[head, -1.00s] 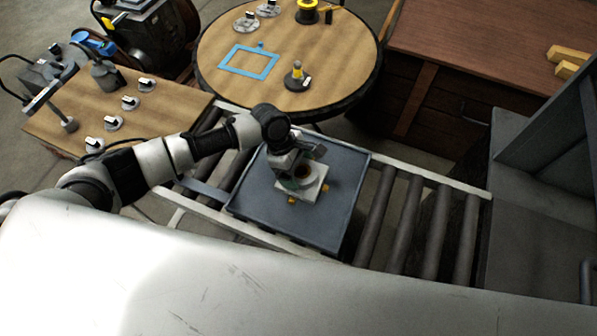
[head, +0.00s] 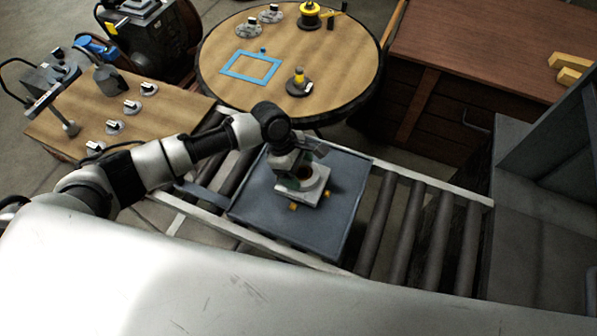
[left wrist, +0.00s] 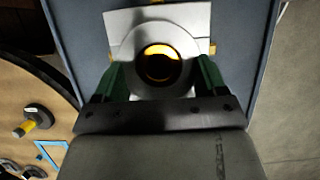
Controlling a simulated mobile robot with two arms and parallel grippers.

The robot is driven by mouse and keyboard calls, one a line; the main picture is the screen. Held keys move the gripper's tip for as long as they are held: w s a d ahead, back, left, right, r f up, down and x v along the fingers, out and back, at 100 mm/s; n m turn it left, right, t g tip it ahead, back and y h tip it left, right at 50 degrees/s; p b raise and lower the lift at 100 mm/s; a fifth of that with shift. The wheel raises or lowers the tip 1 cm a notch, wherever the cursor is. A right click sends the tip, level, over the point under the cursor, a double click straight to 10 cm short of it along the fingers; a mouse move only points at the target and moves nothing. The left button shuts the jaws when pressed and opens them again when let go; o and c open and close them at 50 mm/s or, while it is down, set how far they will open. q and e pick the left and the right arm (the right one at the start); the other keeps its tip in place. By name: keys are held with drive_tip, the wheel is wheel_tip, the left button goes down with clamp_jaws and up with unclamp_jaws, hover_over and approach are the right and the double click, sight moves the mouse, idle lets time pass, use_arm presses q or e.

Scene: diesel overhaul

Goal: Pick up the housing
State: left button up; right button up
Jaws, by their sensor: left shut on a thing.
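The housing (head: 316,187) is a pale block with a round collar and a dark bore, over the blue-grey tray (head: 345,215). My left gripper (head: 298,180) is shut on the housing from its far left side. In the left wrist view the green fingers of the gripper (left wrist: 160,85) lie on both sides of the collar of the housing (left wrist: 122,22). The bore glows orange inside. Whether the housing touches the tray or hangs just above it I cannot tell. My right gripper is not in view.
The tray lies on a roller conveyor (head: 437,225). Beyond it stands a round table (head: 225,60) with a blue frame (head: 251,66) and several small parts. A wooden bench (head: 75,105) is at left, a grey machine (head: 540,215) at right. Small yellow pieces (head: 292,207) show beside the housing.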

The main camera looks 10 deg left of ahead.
use_arm(q)
drive_tip(key=r, duration=0.2)
drive_tip(key=shift+d+r+b, duration=0.3)
drive_tip(key=shift+d+r, duration=0.1)
drive_tip(key=s+d+r+b, duration=0.2)
drive_tip(key=s+d+r, duration=0.3)
drive_tip(key=d, duration=0.4)
drive_tip(key=shift+d+r, duration=0.4)
drive_tip(key=shift+r, duration=0.4)
